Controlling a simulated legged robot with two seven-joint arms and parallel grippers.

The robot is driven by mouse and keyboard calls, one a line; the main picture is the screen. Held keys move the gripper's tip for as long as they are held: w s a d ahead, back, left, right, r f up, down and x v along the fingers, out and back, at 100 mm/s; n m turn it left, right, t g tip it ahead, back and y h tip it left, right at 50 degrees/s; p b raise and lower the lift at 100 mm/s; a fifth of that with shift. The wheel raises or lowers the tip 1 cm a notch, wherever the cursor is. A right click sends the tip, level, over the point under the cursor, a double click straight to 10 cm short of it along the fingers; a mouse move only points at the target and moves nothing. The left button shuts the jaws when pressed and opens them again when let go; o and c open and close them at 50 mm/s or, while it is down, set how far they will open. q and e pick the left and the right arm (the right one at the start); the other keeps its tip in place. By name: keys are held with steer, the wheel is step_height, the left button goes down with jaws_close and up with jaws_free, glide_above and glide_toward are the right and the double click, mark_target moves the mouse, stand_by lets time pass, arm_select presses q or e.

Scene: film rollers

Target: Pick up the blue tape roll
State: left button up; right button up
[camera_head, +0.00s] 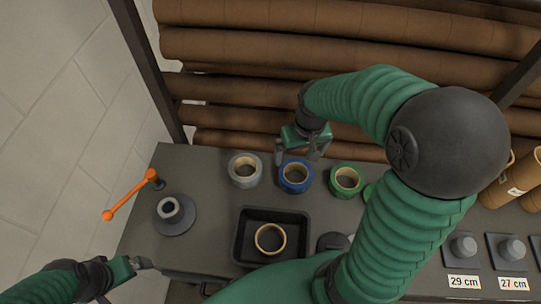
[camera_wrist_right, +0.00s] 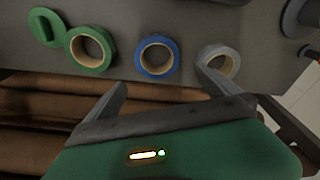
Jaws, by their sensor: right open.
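The blue tape roll (camera_head: 295,188) lies flat on the dark table between a grey roll and a green roll. It also shows in the right wrist view (camera_wrist_right: 156,76), centred ahead of the finger gap. My right gripper (camera_head: 297,152) is open and empty, just behind the blue roll at the table's back edge. In the right wrist view its two fingers (camera_wrist_right: 160,82) are spread wide, with the blue roll beyond the tips. My left gripper (camera_head: 143,263) is low at the left near the table's front edge, with its finger opening unclear.
The grey roll (camera_head: 244,182) and green roll (camera_head: 347,189) stand close on either side. A black tray (camera_head: 240,259) with a tan ring is in front. A round spindle base (camera_head: 182,222) and orange crank (camera_head: 129,195) are left. Brown rollers (camera_head: 250,49) fill the rack behind.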

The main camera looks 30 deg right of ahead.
steer(key=f+b, duration=0.1)
steer(key=f, duration=0.2)
steer(key=f+b, duration=0.1)
steer(key=f, duration=0.3)
steer(key=w+d+f+b, duration=0.1)
steer(key=f, duration=0.3)
steer(key=shift+w+d, duration=0.1)
step_height(320, 180, down, 4)
steer(key=shift+w+d+f+b, duration=0.1)
steer(key=shift+d+b, duration=0.05)
steer(key=shift+b, duration=0.7)
steer(key=shift+w+f, duration=0.1)
steer(key=shift+w, duration=0.15)
steer(key=shift+s, duration=0.15)
steer(key=c, duration=0.6)
arm_select(q)
steer(key=f, duration=0.2)
steer(key=s+f, duration=0.1)
steer(key=shift+s+a+f, duration=0.1)
steer(key=shift+s+f, duration=0.1)
steer(key=shift+f, duration=0.15)
arm_select(e)
steer(key=c, duration=0.7)
